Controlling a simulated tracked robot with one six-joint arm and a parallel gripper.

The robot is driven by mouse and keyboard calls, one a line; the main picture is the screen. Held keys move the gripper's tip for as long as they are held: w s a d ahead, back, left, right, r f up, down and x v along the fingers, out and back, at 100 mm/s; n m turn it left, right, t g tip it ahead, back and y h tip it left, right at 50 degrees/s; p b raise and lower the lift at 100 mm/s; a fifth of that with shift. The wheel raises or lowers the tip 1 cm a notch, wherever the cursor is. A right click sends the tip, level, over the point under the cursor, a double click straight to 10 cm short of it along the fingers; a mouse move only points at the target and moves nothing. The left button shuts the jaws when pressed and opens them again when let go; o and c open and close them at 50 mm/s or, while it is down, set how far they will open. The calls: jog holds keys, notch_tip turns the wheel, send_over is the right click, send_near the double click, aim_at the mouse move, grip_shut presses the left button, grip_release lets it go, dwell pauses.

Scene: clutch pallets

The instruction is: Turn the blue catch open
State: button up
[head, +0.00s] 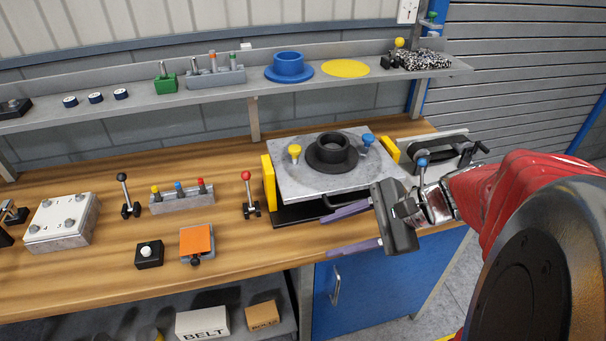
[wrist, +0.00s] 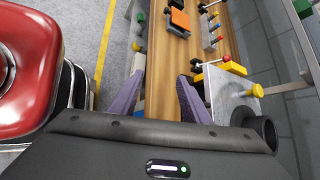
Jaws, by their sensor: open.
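The blue catch (head: 368,140) is a small blue knob on the right side of a grey metal plate (head: 300,182), beside a black round hub (head: 332,152). A yellow catch (head: 294,152) stands on the hub's left side. My gripper (head: 328,235) has two purple fingers, spread apart and empty. It is at the bench's front edge, nearer than the plate and apart from the blue catch. In the wrist view my gripper (wrist: 160,76) points along the bench edge. The yellow catch (wrist: 257,90) and hub (wrist: 268,130) show there, but the blue catch does not.
Yellow blocks (head: 268,182) stand at the plate's sides. A red-knobbed lever (head: 248,192) is left of it, and a blue-knobbed lever (head: 422,164) is to its right, close to my wrist. A shelf (head: 220,98) runs behind.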

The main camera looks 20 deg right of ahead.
aim_at(366, 146)
jog(key=w+d+r+m+t, duration=0.1)
jog(key=w+d+m+t, duration=0.1)
jog(key=d, duration=0.2)
jog(key=w+d+r+m+t, duration=0.1)
jog(key=w+d+m, duration=0.1)
jog(key=w+d, duration=0.1)
jog(key=w+d+r+m+t+y, duration=0.1)
jog(key=w+d+m+t, duration=0.1)
jog(key=d, duration=0.3)
jog(key=shift+w+d+m+t, duration=0.2)
jog(key=shift+m+t, duration=0.1)
jog(key=shift+m, duration=0.3)
jog(key=w+d+m+t+h, duration=0.1)
jog(key=d+m+t, duration=0.4)
jog(key=d, duration=0.8)
jog(key=shift+w+d+r+m+h, duration=0.15)
jog(key=shift+d+r+m+h, duration=0.15)
jog(key=shift+r+m, duration=0.1)
jog(key=shift+w+a, duration=0.1)
jog(key=x, duration=1.3)
jog(key=shift+w, duration=0.3)
jog(key=shift+c, duration=0.3)
